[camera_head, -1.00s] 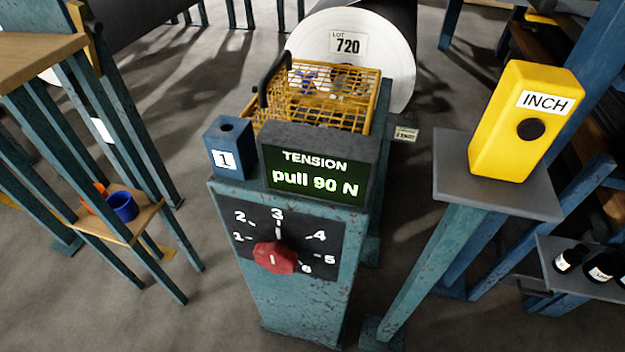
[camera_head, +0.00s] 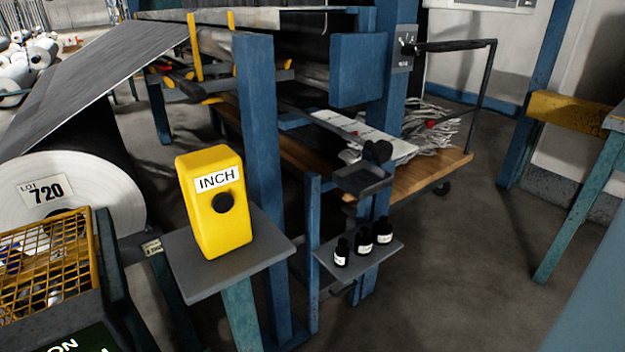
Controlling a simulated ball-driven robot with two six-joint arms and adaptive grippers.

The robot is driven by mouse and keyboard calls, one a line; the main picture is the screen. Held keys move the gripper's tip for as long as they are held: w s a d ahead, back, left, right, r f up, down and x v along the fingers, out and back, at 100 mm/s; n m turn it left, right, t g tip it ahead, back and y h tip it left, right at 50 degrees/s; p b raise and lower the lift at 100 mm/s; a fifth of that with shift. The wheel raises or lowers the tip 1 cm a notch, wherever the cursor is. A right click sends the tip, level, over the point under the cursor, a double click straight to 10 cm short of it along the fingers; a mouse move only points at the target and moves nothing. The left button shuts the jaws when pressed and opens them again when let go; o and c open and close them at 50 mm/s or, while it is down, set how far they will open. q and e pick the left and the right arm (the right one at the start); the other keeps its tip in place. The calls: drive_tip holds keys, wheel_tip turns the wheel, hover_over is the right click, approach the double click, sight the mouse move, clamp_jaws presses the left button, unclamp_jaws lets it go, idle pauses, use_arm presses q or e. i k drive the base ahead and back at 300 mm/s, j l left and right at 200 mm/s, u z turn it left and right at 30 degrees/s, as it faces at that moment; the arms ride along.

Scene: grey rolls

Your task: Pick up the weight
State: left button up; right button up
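I cannot surely make out a weight in this view. A small black object (camera_head: 377,152) sits on a dark tray (camera_head: 362,184) right of the middle; it is too dark to tell what it is. Below it, three black bottle-like pieces with white labels (camera_head: 364,241) stand on a small grey shelf (camera_head: 345,268). Neither of my grippers is in view.
A yellow INCH box (camera_head: 214,200) with a black button stands on a grey pedestal (camera_head: 185,265). Blue posts (camera_head: 262,180) rise behind it. A yellow wire basket (camera_head: 45,265) and a white LOT 720 roll (camera_head: 95,200) are at left. Floor (camera_head: 470,270) at right is clear.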

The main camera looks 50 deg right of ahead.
sight(382, 233)
drive_tip(key=k+l, duration=0.2)
drive_tip(key=k+l+z, duration=0.15)
drive_tip(key=l, duration=0.3)
drive_tip(key=k+l, duration=0.15)
drive_tip(key=l, duration=0.2)
drive_tip(key=k+l+z, duration=0.15)
drive_tip(key=l, duration=0.15)
drive_tip(key=k+l, duration=0.15)
drive_tip(key=l, duration=0.25)
drive_tip(key=k+l+z, duration=0.15)
drive_tip(key=l, duration=0.2)
drive_tip(key=k+l, duration=0.15)
drive_tip(key=l, duration=0.6)
drive_tip(key=z, duration=0.05)
